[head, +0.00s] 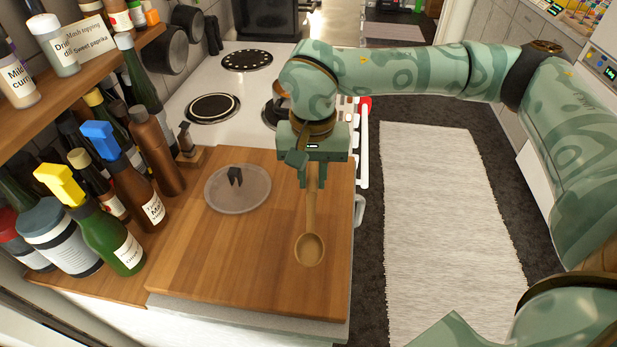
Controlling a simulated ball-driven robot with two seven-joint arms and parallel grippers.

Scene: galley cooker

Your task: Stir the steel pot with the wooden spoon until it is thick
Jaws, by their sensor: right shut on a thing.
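The wooden spoon (310,249) points its bowl toward the front of the wooden worktop (228,265), with its handle running back to my right gripper (312,184). My right gripper is shut on the handle, over the right part of the worktop. I cannot tell whether the bowl touches the wood or hangs just above it. My left gripper is not in view.
A round lid (238,190) with a dark knob lies left of the spoon. Several bottles (118,240) crowd the left side, below a spice shelf (85,70). Dark pans (171,50) hang on the wall. A pale rug (450,220) covers the floor at right.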

